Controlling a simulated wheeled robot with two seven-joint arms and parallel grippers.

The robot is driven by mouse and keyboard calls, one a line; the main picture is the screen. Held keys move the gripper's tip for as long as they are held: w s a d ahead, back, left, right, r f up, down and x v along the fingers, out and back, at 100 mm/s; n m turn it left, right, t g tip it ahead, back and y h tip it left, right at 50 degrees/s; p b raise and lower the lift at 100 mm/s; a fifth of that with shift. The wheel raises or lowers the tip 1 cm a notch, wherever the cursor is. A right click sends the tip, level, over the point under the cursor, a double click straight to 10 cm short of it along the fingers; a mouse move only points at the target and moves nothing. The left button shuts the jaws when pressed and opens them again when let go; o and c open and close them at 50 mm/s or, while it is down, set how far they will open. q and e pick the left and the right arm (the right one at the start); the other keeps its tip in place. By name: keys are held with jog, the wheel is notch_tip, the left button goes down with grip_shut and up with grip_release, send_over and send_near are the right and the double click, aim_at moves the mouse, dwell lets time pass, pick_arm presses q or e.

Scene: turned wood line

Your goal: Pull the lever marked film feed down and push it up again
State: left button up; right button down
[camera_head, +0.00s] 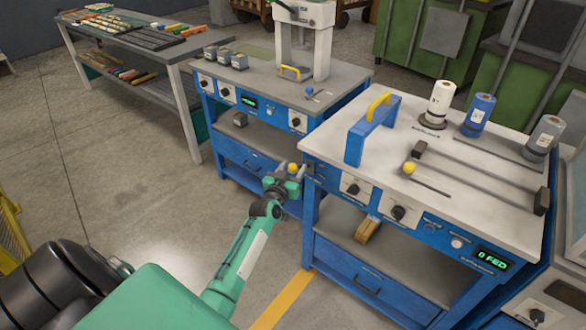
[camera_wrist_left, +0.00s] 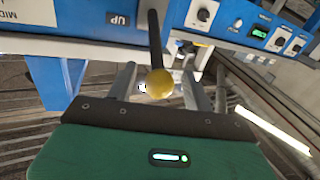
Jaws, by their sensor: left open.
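A lever with a black rod and a yellow ball knob (camera_wrist_left: 160,84) shows in the left wrist view, its rod running up to a blue panel. A small "UP" label (camera_wrist_left: 120,19) is beside the rod; I cannot read a film feed mark. My left gripper (camera_wrist_left: 159,88) is open, with one finger on each side of the knob; I cannot tell whether either touches it. In the head view the left gripper (camera_head: 287,180) is at the left side of the right blue bench, and the yellow knob (camera_head: 293,168) shows at its fingers. My right gripper is not in view.
The right blue bench (camera_head: 475,222) has a display (camera_head: 492,260) reading "0 FED", a blue block with a yellow handle (camera_head: 378,107), film rolls (camera_head: 440,102) and a second yellow knob (camera_head: 409,168) by a slot. A blue bench with a press (camera_head: 303,35) stands behind.

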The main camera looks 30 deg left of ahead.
pick_arm(q)
jog(key=shift+w, duration=0.2)
grip_shut()
dwell(0.3)
